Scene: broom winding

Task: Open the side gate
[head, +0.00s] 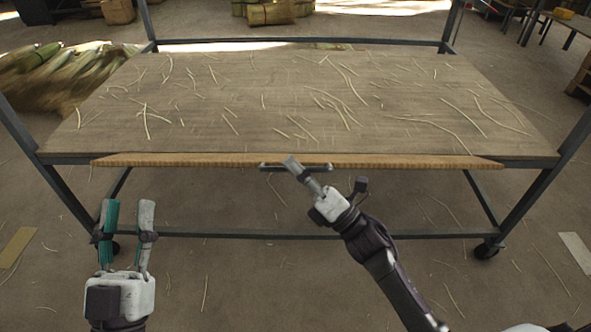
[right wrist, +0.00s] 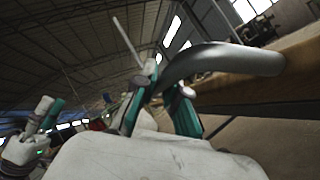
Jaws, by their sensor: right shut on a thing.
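The side gate is a long wooden board (head: 420,161) along the near edge of the cart, seen almost edge-on from above. A dark bar handle (head: 320,167) sits on its near side at the middle. My right gripper (head: 294,165) is shut on the handle, towards its left end. The right wrist view shows the curved dark handle (right wrist: 225,62) at the teal fingers (right wrist: 160,100), with the wooden edge (right wrist: 285,65) to the right. My left gripper (head: 128,215) is open and empty, below and left of the gate, fingers apart.
The cart's wooden top (head: 290,100) has thin straws scattered over it. Dark metal posts and rails (head: 250,234) frame it, with wheels (head: 488,249) below. A straw heap (head: 60,85) lies at left. The floor in front is mostly clear.

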